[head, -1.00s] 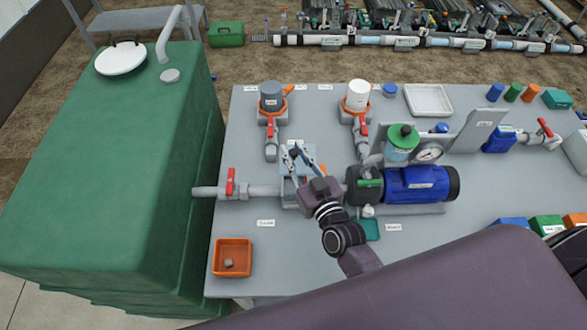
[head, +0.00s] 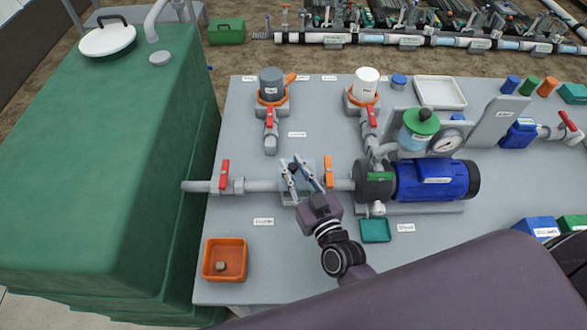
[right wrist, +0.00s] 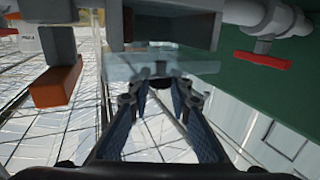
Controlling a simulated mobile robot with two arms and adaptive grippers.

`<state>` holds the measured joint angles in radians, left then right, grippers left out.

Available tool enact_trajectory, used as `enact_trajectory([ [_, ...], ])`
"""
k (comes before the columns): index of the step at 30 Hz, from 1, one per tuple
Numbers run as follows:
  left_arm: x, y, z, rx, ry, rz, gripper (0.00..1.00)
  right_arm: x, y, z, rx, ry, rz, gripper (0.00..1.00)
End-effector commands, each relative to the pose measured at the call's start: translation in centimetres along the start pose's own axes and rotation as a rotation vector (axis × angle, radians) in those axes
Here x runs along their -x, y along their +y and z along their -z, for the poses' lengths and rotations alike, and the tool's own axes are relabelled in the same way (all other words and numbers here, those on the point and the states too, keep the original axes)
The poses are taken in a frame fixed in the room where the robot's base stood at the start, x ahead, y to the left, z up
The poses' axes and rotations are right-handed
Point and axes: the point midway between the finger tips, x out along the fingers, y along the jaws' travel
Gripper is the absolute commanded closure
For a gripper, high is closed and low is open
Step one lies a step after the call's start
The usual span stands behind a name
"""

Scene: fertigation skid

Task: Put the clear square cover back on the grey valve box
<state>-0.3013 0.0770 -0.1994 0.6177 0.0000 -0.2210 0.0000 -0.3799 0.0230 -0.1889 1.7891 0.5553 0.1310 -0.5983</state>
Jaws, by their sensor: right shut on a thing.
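The clear square cover (head: 284,184) is a see-through bluish plate with a dark knob. My right gripper (head: 305,170) is shut on the knob, over the pipe left of the blue pump. The right wrist view shows the cover (right wrist: 125,66) beyond the fingers (right wrist: 160,92), close to the grey valve box (right wrist: 170,24), whose dark hollow faces the camera. In the head view the grey valve box (head: 289,199) is mostly hidden by the cover and gripper. I cannot tell whether the cover touches it. My left gripper is not in view.
A red-handled valve (head: 225,174) is left of the box; an orange handle (head: 328,172) stands close to its right. The blue pump (head: 438,180) is farther right. An orange tray (head: 225,260) with a small grey piece is at front left. Bare table lies around the tray.

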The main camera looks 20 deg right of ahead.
Motion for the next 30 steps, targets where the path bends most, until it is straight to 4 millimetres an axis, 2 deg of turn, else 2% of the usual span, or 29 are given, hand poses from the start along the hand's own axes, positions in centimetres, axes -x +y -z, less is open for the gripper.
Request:
enact_trajectory([
  [5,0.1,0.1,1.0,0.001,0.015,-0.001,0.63,0.0,0.0,0.2,0.000,0.002,0.000,1.00],
  [16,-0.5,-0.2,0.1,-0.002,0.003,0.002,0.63,-0.1,0.0,-0.9,0.002,0.001,0.001,1.00],
  [17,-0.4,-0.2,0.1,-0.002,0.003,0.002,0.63,-0.1,0.0,-0.8,0.001,0.000,0.001,0.78],
  [21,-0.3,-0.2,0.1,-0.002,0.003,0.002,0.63,-0.1,0.0,-0.8,0.001,0.000,0.001,0.64],
  [30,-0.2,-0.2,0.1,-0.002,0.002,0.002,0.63,0.0,0.0,-0.5,0.000,0.001,0.000,0.64],
])
